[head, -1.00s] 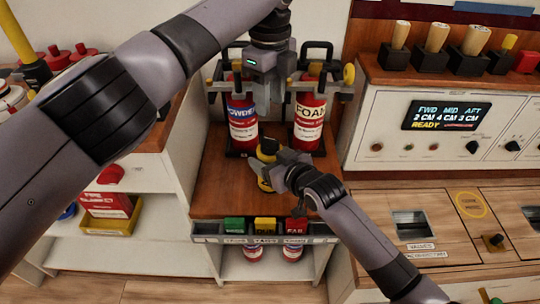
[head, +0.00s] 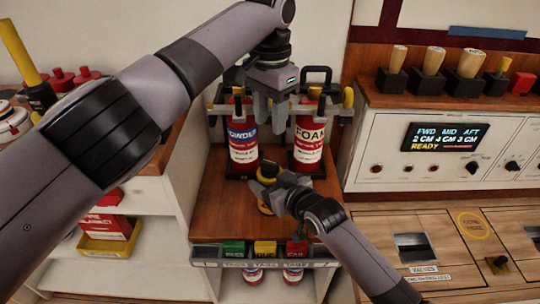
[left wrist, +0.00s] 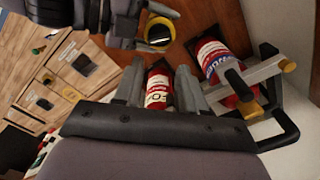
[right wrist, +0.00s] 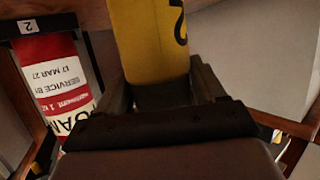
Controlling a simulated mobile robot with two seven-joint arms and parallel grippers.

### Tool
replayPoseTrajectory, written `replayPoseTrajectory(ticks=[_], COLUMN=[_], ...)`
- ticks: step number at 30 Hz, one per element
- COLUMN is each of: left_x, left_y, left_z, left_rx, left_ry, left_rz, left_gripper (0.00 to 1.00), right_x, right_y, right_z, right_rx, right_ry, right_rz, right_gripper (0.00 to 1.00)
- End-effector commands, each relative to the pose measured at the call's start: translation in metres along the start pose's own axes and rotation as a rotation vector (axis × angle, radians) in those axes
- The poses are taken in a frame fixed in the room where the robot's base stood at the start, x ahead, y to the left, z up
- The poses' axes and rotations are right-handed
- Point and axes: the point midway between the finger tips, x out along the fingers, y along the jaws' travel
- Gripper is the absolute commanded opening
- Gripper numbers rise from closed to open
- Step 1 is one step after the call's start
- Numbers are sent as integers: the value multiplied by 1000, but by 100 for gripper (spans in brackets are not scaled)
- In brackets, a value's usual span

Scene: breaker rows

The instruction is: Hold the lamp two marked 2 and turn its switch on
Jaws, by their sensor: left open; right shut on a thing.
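The lamp (head: 265,202) is a yellow cylinder with a black end, and its 2 mark shows dark on its yellow side in the right wrist view (right wrist: 150,40). My right gripper (head: 268,190) is shut on it, above the wooden shelf in front of the red extinguishers. The lamp's round end with a yellow ring also shows in the left wrist view (left wrist: 158,34). My left gripper (head: 271,116) is open and empty, fingers pointing down, above and behind the lamp, before the gap between the extinguishers. I cannot make out the switch.
A POWDER extinguisher (head: 242,146) and a FOAM extinguisher (head: 308,146) stand in a rack close behind my left gripper. A tag rail (head: 265,256) runs along the shelf's front edge. A control panel (head: 440,140) stands to the right. Bare shelf lies left of the lamp.

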Motion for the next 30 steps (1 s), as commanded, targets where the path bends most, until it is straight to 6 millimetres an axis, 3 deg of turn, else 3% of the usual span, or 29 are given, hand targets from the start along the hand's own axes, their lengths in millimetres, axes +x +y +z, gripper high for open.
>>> replayPoseTrajectory(ticks=[30], left_x=[-12], left_y=[0], left_z=[0], left_rx=[-1672], left_ry=[-2], left_rz=[-1], left_gripper=[40], right_x=[0], right_y=[0], right_z=[0], right_rx=[0], right_ry=[-1], right_rz=[0], right_gripper=[18])
